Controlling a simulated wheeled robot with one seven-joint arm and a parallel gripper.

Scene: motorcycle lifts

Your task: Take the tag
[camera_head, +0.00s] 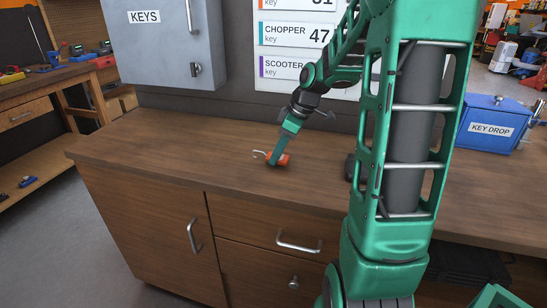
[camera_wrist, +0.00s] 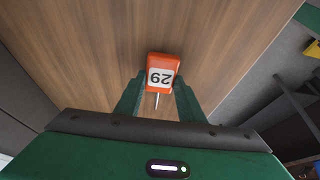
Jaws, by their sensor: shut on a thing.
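The tag is orange with a white label that reads 29, upside down in the wrist view (camera_wrist: 162,66). In the head view the orange tag (camera_head: 283,160) is at the counter top, with a pale hook or ring at its left. My gripper (camera_wrist: 160,88) has its two green fingers on either side of the tag and is shut on it. In the head view my gripper (camera_head: 276,159) reaches down to the counter. I cannot tell whether the tag touches the wood.
The wooden counter (camera_head: 190,150) is clear to the left. A grey KEYS cabinet (camera_head: 165,45) hangs behind. A blue KEY DROP box (camera_head: 490,123) stands at the right. A small dark object (camera_head: 349,167) sits right of my gripper. A key board (camera_head: 295,35) hangs on the wall.

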